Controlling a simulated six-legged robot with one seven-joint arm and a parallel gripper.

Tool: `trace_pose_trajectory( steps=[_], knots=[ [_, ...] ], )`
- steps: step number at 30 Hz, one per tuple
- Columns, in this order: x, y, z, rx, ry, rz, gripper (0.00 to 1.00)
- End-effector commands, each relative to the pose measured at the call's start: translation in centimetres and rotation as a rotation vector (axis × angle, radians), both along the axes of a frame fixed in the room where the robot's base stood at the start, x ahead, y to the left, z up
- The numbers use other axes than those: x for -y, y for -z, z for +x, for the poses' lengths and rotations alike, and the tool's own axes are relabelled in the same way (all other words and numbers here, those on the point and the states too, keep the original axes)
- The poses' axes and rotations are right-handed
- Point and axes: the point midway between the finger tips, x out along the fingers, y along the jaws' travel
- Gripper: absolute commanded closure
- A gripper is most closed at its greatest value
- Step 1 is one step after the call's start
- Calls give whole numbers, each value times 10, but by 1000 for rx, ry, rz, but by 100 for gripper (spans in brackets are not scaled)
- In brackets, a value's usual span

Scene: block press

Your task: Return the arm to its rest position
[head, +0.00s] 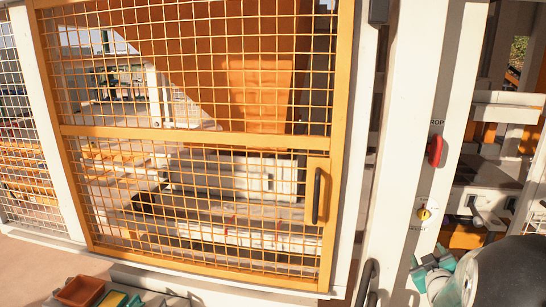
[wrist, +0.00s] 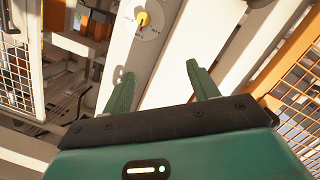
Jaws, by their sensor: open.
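My gripper (wrist: 162,85) shows in the wrist view as two green fingers spread apart, with nothing between them. Beyond the fingers is a white post with a yellow knob (wrist: 143,19) on a round white dial. In the head view, my gripper (head: 428,268) is at the lower right, partly cut off by my arm, close to the white post (head: 400,150). The same yellow knob (head: 424,213) sits on the post above it. A red handle (head: 435,150) is higher on that post.
A yellow mesh gate (head: 190,133) with a black handle (head: 317,195) is closed in front of the press machinery. A tray with coloured blocks (head: 95,293) is at the bottom left. Another black handle (head: 366,283) is low beside the post. More machinery stands at the right.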

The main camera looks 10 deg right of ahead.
Motion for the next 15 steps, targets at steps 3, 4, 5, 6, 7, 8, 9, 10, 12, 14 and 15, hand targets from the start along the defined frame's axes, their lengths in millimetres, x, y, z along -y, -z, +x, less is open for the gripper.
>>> trace_pose_trajectory(
  steps=[3,4,5,6,7,8,9,10,12,14,15],
  knots=[
    [-40,-26,-3,-56,11,99,41],
    [-51,-30,-5,-76,12,126,41],
    [-62,-34,-9,-95,17,155,41],
    [-76,-39,-14,-121,21,191,41],
    [-87,-43,-18,-142,24,219,41],
    [-98,-46,-23,-163,27,248,41],
    [-113,-49,-30,-192,27,284,41],
    [-125,-52,-37,-214,29,312,41],
    [-151,-57,-54,-267,32,373,41],
    [-175,-61,-70,-317,32,423,41],
    [-190,-63,-82,-352,32,456,41]
  ],
)
